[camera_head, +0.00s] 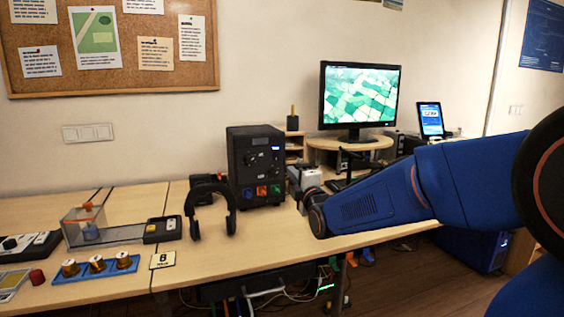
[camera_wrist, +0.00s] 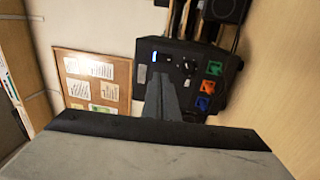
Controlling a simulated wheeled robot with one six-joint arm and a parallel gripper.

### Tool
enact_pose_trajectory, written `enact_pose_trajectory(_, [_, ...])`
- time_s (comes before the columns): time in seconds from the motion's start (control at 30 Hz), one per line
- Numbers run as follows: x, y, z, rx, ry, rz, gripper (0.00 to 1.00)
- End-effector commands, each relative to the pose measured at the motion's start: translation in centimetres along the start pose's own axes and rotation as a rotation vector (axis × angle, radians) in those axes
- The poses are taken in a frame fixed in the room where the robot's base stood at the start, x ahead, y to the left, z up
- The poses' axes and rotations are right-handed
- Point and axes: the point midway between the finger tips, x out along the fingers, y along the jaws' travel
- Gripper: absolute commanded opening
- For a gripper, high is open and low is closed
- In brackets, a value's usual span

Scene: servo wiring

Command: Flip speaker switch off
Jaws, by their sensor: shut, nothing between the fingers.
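A black box (camera_head: 254,166) with dials, a small lit blue-white display and a row of blue, orange and green switches or sockets stands at the back of the desk. The wrist view shows the same box face (camera_wrist: 180,50) turned on its side, with the green (camera_wrist: 215,68), orange (camera_wrist: 208,86) and blue (camera_wrist: 203,103) pieces on its right. Labels are too small to read, so I cannot tell which one is for the speaker. My gripper (camera_wrist: 160,82) is shut and empty, pointing at the box and hiding part of its face. In the head view the gripper (camera_head: 301,181) is right of the box.
Black headphones (camera_head: 210,203) stand on the desk just in front of the box. A monitor (camera_head: 359,96) on a round stand is to the right. A clear case (camera_head: 84,225) and a blue tray of knobs (camera_head: 97,268) lie left. The front desk middle is clear.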

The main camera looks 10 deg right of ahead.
Motion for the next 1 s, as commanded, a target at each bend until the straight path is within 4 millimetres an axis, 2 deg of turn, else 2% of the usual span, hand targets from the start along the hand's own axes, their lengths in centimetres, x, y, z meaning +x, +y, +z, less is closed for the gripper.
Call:
enact_pose_trajectory(0.17, [1.6, 0.0, 0.0, 0.001, 0.000, -0.001, 0.00])
enact_pose_trajectory(0.7, [10.7, -0.1, 0.0, 0.001, 0.000, -0.001, 0.00])
enact_pose_trajectory(1.0, [13.6, 0.0, 0.0, 0.001, 0.000, -0.001, 0.00])
